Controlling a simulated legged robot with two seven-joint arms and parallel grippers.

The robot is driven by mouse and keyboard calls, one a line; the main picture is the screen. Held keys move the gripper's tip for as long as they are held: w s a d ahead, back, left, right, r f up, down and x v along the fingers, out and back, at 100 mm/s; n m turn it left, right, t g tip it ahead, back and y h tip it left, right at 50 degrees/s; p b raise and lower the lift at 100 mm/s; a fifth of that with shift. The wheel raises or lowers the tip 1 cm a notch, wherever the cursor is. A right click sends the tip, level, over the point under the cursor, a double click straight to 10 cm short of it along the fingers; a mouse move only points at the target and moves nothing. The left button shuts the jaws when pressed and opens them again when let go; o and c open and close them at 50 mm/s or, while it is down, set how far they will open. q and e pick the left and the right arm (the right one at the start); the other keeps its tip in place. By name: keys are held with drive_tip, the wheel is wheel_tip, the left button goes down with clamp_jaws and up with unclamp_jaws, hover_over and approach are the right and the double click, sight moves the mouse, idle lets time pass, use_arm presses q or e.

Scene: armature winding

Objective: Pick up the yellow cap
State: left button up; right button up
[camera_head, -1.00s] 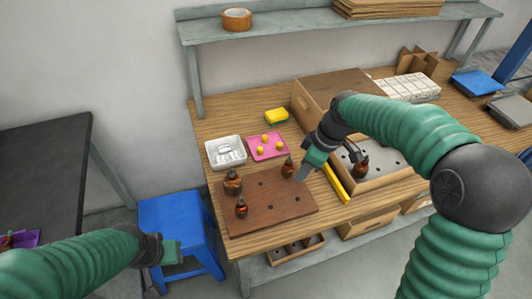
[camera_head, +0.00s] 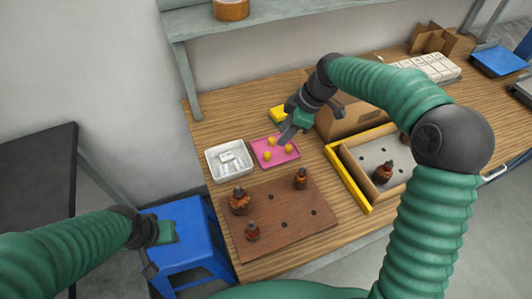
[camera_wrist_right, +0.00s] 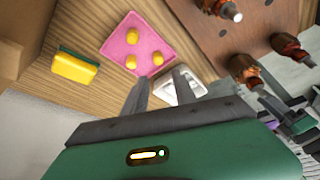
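Three yellow caps lie on a pink tray (camera_head: 258,147) on the table; one yellow cap (camera_head: 267,155) is at its front left. In the right wrist view the yellow caps, one of them at the tray's edge (camera_wrist_right: 158,58), lie beyond the fingers on the pink tray (camera_wrist_right: 118,48). My right gripper (camera_head: 284,140) is over the tray, pointing down. In the right wrist view its two fingers (camera_wrist_right: 160,80) are apart with nothing between them. My left gripper (camera_head: 155,255) hangs by the blue stool, away from the tray; its fingers are too unclear to judge.
A white tray (camera_head: 211,163) with pale parts stands left of the pink tray. A yellow-and-green sponge (camera_wrist_right: 74,68) lies behind it. A brown board (camera_head: 270,235) with several armatures is in front. A cardboard box (camera_head: 349,122) and a yellow-edged bin (camera_head: 345,181) stand to the right.

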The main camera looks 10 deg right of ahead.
hover_over(269, 154)
drive_tip(key=d, duration=0.2)
drive_tip(key=f, duration=0.6)
drive_tip(key=shift+s+f, duration=0.3)
drive_tip(key=shift+f, duration=0.1)
drive_tip(key=b+x, duration=0.1)
drive_tip(key=x, duration=0.3)
drive_tip(key=shift+s+a+f, duration=0.1)
drive_tip(key=shift+f, duration=0.45)
clamp_jaws()
